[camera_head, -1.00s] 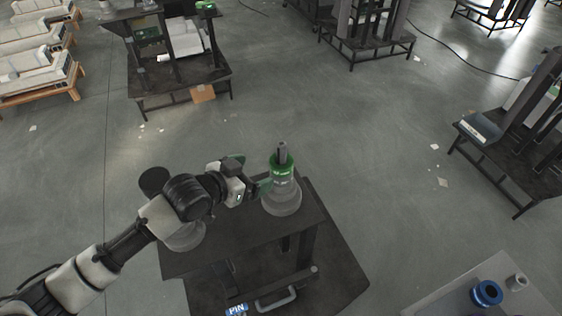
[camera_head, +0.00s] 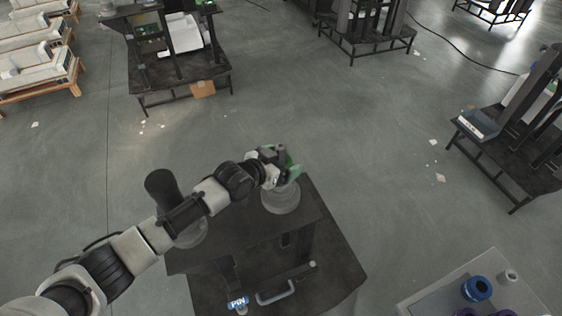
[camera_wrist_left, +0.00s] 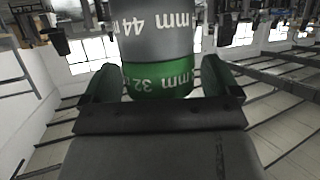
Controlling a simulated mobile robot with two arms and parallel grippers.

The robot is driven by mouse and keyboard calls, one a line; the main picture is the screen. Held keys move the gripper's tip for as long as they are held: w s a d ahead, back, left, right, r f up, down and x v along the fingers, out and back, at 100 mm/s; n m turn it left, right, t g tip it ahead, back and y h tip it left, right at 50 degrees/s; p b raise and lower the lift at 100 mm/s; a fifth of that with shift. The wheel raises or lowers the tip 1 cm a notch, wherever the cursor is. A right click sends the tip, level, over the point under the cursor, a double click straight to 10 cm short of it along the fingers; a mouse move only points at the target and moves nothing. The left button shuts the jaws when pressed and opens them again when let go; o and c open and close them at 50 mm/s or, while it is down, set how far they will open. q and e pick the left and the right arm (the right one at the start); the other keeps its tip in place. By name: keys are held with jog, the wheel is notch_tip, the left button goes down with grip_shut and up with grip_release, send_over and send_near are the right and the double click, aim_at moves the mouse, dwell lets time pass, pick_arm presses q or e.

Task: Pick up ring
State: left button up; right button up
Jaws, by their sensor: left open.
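A green ring marked 32 mm (camera_wrist_left: 160,80) shows in the left wrist view, with a grey section marked 44 mm (camera_wrist_left: 157,38) above it in that picture. My left gripper (camera_head: 284,168) is open at the top of the pale conical stand (camera_head: 281,199). In the wrist view its two green-padded fingers (camera_wrist_left: 160,88) stand on either side of the green ring. I cannot tell whether they touch it. In the head view the gripper hides most of the ring. My right gripper is not in view.
The stand is on a dark cart (camera_head: 325,226) with a handle (camera_head: 276,293) and a PIN label (camera_head: 238,302). A grey table (camera_head: 440,293) at the lower right holds a blue ring (camera_head: 477,288) and a pale peg (camera_head: 508,276). Open floor lies behind the cart.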

pick_arm(q)
jog(key=shift+a, duration=0.1)
jog(key=shift+c, duration=1.3)
jog(key=c, duration=0.9)
jog(key=shift+o, duration=0.2)
jog(key=shift+r, duration=0.6)
notch_tip(320, 180, up, 17)
jog(key=b, duration=0.5)
